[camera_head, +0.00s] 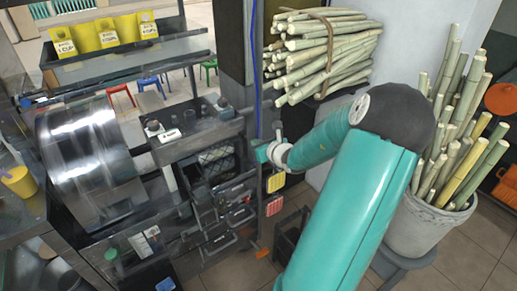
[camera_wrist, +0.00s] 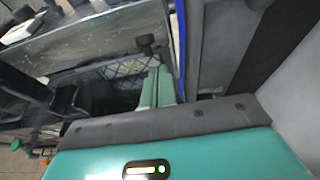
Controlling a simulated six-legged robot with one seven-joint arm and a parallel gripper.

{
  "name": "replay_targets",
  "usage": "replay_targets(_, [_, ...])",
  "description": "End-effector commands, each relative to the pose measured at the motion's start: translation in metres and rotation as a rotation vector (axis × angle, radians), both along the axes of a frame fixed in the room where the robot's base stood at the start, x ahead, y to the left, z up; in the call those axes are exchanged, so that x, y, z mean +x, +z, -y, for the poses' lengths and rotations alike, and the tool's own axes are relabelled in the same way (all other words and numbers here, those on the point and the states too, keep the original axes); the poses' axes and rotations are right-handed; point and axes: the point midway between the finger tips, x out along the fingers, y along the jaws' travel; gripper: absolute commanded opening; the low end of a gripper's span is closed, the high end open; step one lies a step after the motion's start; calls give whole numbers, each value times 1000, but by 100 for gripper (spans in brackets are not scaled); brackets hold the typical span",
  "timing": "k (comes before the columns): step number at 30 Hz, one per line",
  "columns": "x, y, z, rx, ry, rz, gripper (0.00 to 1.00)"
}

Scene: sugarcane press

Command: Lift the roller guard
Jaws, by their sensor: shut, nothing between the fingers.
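A curved, shiny metal cover (camera_head: 85,155), which looks like the roller guard, sits at the left of the dark press (camera_head: 195,140) in the head view. It appears lowered. My gripper (camera_head: 262,153) is at the right side of the press, apart from the shiny cover. In the wrist view its teal fingers (camera_wrist: 155,87) are together, with nothing seen between them. They point toward a dark knob (camera_wrist: 146,42) and a mesh panel (camera_wrist: 118,69) on the press. Whether they touch the press is unclear.
Bundled cane (camera_head: 320,50) is stacked behind my arm. A white bucket of cane (camera_head: 430,225) stands at the right. A blue upright edge (camera_wrist: 181,50) is close to the fingers in the wrist view.

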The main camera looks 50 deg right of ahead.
Motion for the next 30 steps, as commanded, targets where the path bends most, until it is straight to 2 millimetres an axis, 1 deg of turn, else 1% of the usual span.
replay_targets(1, [2, 5, 0, 0, 2, -23, 0])
replay_targets(12, [8, 16, 2, 3, 2, -15, 0])
replay_targets(30, [8, 16, 3, 4, 1, -14, 0])
